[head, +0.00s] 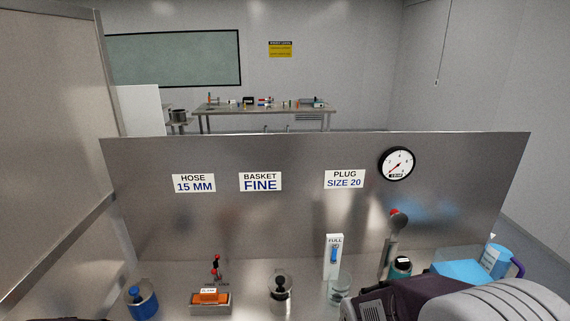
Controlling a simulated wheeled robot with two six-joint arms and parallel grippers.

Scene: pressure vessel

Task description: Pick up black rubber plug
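I cannot single out a black rubber plug with certainty. A small black piece (281,283) shows at a metal cup-like holder at the front middle of the bench, but it is too small to tell what it is. A sign reading "PLUG SIZE 20" (344,179) is on the steel back panel. Neither gripper's fingertips show. A large dark and grey ribbed body, probably part of my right arm, fills the bottom right and hides the bench there.
A blue container (142,300) stands at the front left, beside an orange-topped block (210,300) and a red-knobbed lever (216,267). A clear beaker (340,288) stands below a white "FULL" gauge (333,256). A tall red-topped lever (393,240) and blue containers (496,260) are at right.

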